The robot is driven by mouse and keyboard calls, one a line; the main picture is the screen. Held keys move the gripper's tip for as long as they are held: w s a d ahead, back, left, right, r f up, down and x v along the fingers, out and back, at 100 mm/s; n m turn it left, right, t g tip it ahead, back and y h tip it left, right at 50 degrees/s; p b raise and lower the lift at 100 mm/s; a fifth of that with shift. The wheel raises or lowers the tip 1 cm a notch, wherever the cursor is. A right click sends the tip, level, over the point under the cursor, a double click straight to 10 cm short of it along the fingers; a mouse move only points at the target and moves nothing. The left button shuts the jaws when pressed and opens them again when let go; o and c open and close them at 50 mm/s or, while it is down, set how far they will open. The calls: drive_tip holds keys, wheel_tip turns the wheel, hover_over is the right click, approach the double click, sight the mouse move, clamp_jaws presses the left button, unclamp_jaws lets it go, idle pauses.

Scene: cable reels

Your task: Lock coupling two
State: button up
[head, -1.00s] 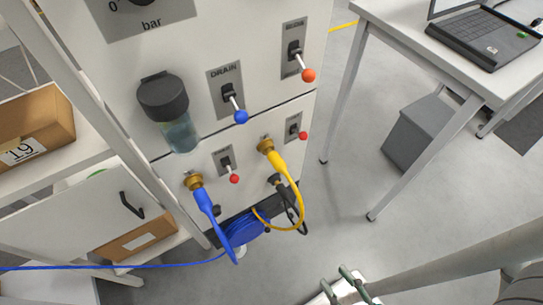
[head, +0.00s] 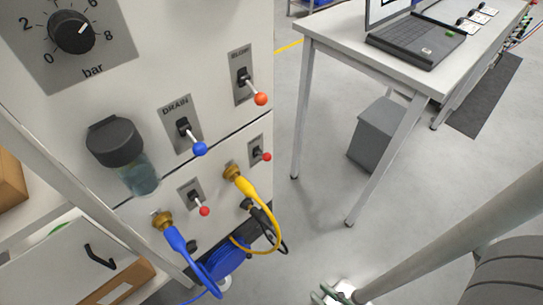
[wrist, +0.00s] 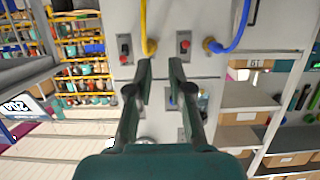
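Two brass couplings are on the white panel: the left one (head: 162,219) has a blue hose (head: 183,245) plugged in, the right one (head: 232,172) a yellow hose (head: 248,190). A small red-tipped lever sits beside each: one (head: 204,211) between the couplings, one (head: 267,157) right of the yellow. Their labels are unreadable. The wrist view shows the panel turned over, with the yellow hose (wrist: 144,25) left and the blue hose (wrist: 243,28) right. My gripper (wrist: 160,68) is open and empty, apart from the panel, its fingers below the levers there.
Higher on the panel are a DRAIN lever with a blue ball (head: 200,149), an orange-ball lever (head: 261,99), a bar knob (head: 72,32) and a jar (head: 118,145). A table with a laptop (head: 415,40) stands right, a grey bin (head: 378,135) beneath. Floor between is clear.

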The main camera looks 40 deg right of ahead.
drive_tip(key=shift+w+d+f, duration=0.15)
drive_tip(key=shift+w, duration=0.2)
clamp_jaws()
drive_tip(key=m, duration=1.1)
approach(267, 157)
drive_tip(key=d+f, duration=0.3)
drive_tip(key=f, duration=0.2)
drive_tip(key=s+d+r+n+y, duration=0.1)
drive_tip(key=d+r+n+y, duration=0.1)
drive_tip(key=d+r, duration=0.3)
wheel_tip(267, 157, up, 3)
drive_tip(key=shift+d+f+y, duration=0.1)
drive_tip(key=shift+d+y, duration=0.1)
drive_tip(key=shift+y, duration=0.4)
drive_tip(key=w+a+f, duration=0.4)
drive_tip(key=w+a, duration=0.1)
drive_tip(key=w, duration=0.4)
drive_tip(key=shift+a+f, duration=0.15)
drive_tip(key=shift+f, duration=0.15)
